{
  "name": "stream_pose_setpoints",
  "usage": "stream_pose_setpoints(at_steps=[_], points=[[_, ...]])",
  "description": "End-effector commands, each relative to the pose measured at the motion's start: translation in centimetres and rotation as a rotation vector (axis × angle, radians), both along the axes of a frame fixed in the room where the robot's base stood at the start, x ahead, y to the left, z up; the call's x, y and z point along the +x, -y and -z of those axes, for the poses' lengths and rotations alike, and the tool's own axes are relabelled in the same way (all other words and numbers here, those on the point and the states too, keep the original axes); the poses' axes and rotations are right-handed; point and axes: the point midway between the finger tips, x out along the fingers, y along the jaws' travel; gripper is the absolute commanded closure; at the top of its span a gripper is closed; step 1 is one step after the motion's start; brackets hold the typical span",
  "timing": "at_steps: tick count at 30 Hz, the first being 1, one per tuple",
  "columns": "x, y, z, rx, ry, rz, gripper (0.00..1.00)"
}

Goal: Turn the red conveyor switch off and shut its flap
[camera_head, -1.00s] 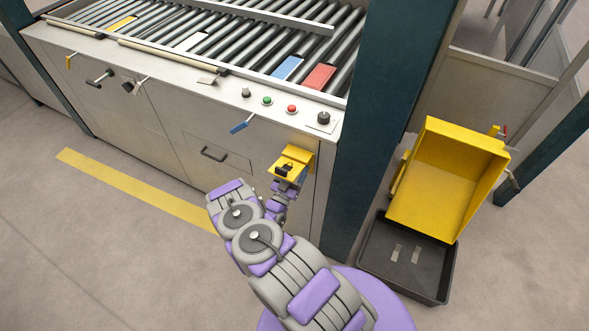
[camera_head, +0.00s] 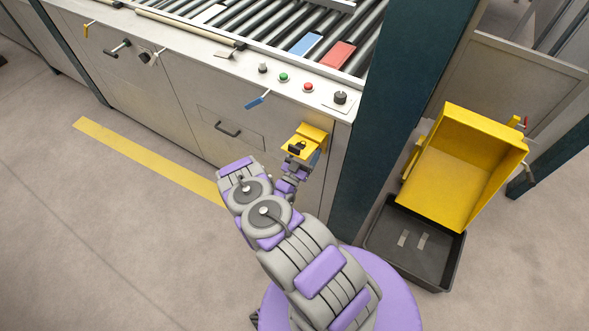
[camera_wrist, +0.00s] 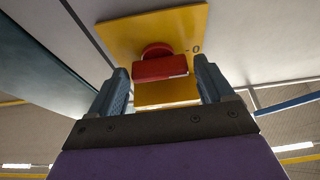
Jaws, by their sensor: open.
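The yellow switch housing (camera_head: 313,131) is on the front of the machine, near its right corner. Its yellow flap (camera_head: 291,152) stands out from the panel, with a dark part on it. In the wrist view, the red switch (camera_wrist: 160,65) sits on a yellow plate (camera_wrist: 125,35) with a small "0" mark to its right. My gripper (camera_wrist: 162,70) is open, one finger on each side of the red switch. I cannot tell whether the fingers touch it. In the head view, the flap and my wrist hide the red switch.
A blue lever (camera_head: 258,99) sticks out left of the housing. Green (camera_head: 284,77) and red (camera_head: 308,87) buttons and a black knob (camera_head: 340,97) are above. A dark post (camera_head: 385,130) and a tilted yellow bin (camera_head: 465,165) over a black tray (camera_head: 385,252) are to the right.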

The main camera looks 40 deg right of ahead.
Motion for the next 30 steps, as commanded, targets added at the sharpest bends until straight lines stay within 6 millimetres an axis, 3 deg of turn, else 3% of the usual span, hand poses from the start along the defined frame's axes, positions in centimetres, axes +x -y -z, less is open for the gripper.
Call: stream_pose_setpoints(at_steps=[18, 24, 30], points=[[-4.5, -11.1, 5.4, 0.0, -0.003, -0.005, 0.19], [-5.4, -13.3, 6.2, 0.0, -0.002, -0.004, 0.19], [-5.8, -13.9, 6.3, -0.001, -0.002, -0.001, 0.19]])
